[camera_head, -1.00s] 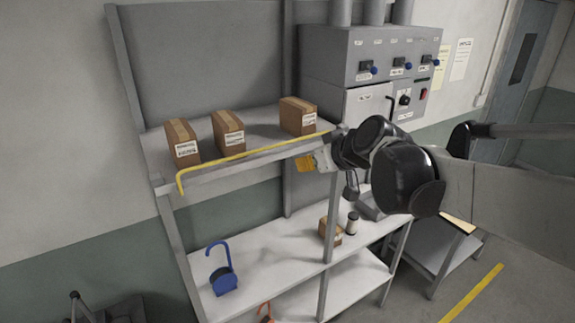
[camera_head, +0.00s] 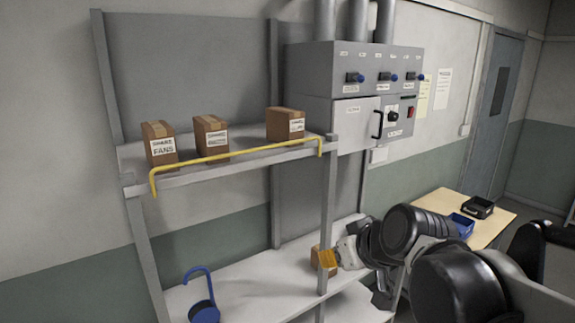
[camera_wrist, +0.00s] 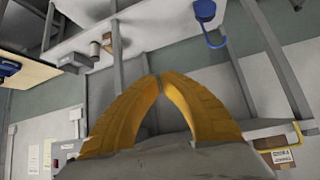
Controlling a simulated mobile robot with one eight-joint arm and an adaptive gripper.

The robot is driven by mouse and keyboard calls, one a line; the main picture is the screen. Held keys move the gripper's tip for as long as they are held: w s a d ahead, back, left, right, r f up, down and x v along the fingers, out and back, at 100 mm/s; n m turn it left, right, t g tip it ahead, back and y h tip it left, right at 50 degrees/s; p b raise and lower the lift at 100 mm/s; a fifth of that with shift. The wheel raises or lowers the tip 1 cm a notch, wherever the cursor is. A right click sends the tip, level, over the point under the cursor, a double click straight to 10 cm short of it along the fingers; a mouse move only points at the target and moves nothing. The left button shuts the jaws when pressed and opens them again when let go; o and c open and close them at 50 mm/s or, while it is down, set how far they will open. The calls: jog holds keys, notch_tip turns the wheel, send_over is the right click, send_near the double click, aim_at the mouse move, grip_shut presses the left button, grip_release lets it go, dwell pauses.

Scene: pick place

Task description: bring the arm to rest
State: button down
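My gripper (camera_head: 327,258) has yellow fingers and shows in the head view in front of the shelf rack, near a front post. In the wrist view my gripper (camera_wrist: 154,78) has its two curved fingers drawn together, with the tips almost meeting and nothing between them. My arm reaches in from the lower right of the head view, bent and dark.
A rack's upper shelf (camera_head: 240,156) holds three cardboard boxes, with a yellow rail (camera_head: 235,155) along its front. The lower shelf (camera_head: 265,277) carries a blue hooked object (camera_head: 203,310) and a box partly hidden by my gripper. A wooden table (camera_head: 490,222) bears black and blue trays.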

jog(key=s+d+f+m+h+b, duration=0.1)
jog(key=s+d+f+b, duration=0.2)
jog(key=f, duration=0.7)
jog(key=s+d+f+m+g+h+b, duration=0.1)
jog(key=s+d+f+m+b, duration=0.1)
jog(key=s+d+f+b, duration=0.2)
jog(key=s+d+f+m+h+b, duration=0.1)
jog(key=s+d+f+h+b, duration=0.1)
jog(key=s+f+b, duration=0.6)
notch_tip(320, 180, down, 10)
jog(key=d+b, duration=0.1)
jog(key=b, duration=0.5)
jog(key=shift+s+d+f, duration=0.15)
jog(key=shift+s+d, duration=0.05)
jog(key=shift+s, duration=0.05)
